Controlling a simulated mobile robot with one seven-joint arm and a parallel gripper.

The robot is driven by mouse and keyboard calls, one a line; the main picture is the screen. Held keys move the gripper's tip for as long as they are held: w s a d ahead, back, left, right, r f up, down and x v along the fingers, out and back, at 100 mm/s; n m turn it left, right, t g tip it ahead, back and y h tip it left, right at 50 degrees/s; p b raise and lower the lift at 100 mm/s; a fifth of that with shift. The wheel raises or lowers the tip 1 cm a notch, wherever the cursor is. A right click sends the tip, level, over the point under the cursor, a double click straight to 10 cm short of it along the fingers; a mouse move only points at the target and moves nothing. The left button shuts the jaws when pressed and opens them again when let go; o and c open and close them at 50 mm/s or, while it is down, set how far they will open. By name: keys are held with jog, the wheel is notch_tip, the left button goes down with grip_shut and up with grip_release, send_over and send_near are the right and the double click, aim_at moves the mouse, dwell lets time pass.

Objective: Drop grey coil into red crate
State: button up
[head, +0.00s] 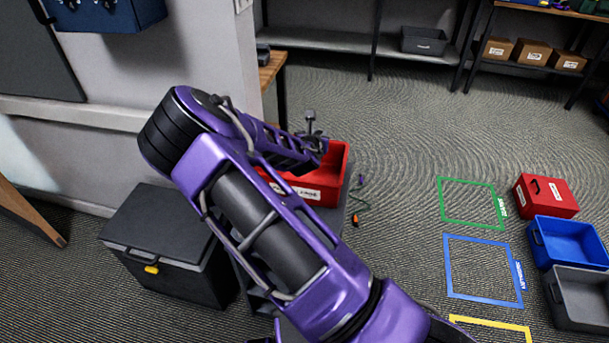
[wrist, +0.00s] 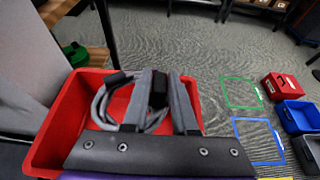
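A red crate (head: 336,172) with a white label stands open beyond my arm in the head view. It fills much of the wrist view (wrist: 48,140). My gripper (wrist: 160,80) is over this crate, its two grey fingers closed around a black band. The grey coil (wrist: 101,106) shows as loops left of and between the fingers, inside the crate's outline. Whether it touches the crate floor I cannot tell. My forearm hides the crate's left part in the head view, where the coil and fingertips cannot be made out.
A smaller red box (head: 548,196), a blue bin (head: 566,240) and a grey bin (head: 580,298) stand on the floor at the right, beside taped green and blue squares. A dark lidded chest (head: 165,240) is left of my arm. Small loose items lie right of the crate.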

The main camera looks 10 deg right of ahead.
jog(key=o, duration=0.4)
jog(key=p+v, duration=0.3)
jog(key=v, duration=1.4)
jog(key=shift+s+a+r, duration=0.15)
